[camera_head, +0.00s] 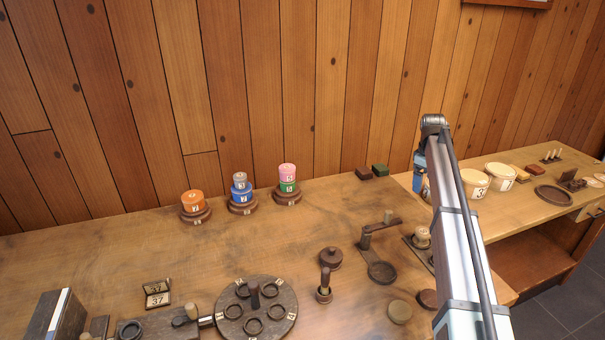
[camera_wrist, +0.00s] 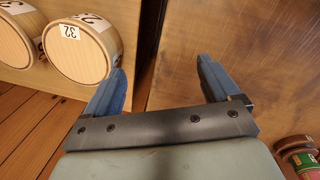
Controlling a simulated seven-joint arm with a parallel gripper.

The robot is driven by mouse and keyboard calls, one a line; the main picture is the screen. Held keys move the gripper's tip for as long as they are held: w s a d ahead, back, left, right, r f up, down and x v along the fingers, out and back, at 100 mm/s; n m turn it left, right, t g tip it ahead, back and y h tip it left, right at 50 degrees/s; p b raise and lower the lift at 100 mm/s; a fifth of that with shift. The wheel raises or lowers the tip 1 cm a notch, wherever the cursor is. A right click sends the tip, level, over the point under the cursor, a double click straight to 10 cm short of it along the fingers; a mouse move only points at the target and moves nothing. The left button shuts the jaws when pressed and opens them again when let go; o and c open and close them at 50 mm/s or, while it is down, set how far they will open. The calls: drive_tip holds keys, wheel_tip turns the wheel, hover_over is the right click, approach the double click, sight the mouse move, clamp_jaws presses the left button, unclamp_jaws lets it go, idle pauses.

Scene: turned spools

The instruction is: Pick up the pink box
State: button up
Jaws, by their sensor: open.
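The pink box (camera_head: 287,171) is a small round pink drum. It sits on top of a green labelled drum (camera_head: 288,187), which rests on a dark round base at the back of the table near the wood wall. My gripper (camera_head: 419,163) is well to the right of this stack, raised by the table's right end and partly hidden by my arm. In the wrist view my gripper (camera_wrist: 163,72) has its two blue fingers spread with nothing between them. I cannot make out the pink box in the wrist view.
An orange drum (camera_head: 193,201) and a blue stack (camera_head: 241,190) stand left of the pink one. Dark and green blocks (camera_head: 380,170) lie to its right. A crank stand (camera_head: 380,245) and a disc with rings (camera_head: 256,310) stand in front. Pale round tubs (camera_head: 500,174) are on the right table.

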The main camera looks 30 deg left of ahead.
drive_tip(key=s+a+r+n+y, duration=0.1)
drive_tip(key=s+a+r+n, duration=0.2)
drive_tip(key=a, duration=0.8)
drive_tip(key=s+a+r, duration=0.2)
drive_tip(key=a+r, duration=0.2)
drive_tip(key=a, duration=0.7)
drive_tip(key=n+g+y, duration=0.1)
drive_tip(key=n, duration=0.3)
approach(287, 167)
wheel_tip(287, 167, down, 5)
drive_tip(key=shift+w, duration=0.15)
drive_tip(key=shift+a+f, duration=0.25)
drive_tip(key=shift+f, duration=1.15)
drive_tip(key=shift+a+f, duration=0.2)
drive_tip(key=shift+f, duration=1.15)
drive_tip(key=c, duration=1.1)
drive_tip(key=shift+r, duration=0.1)
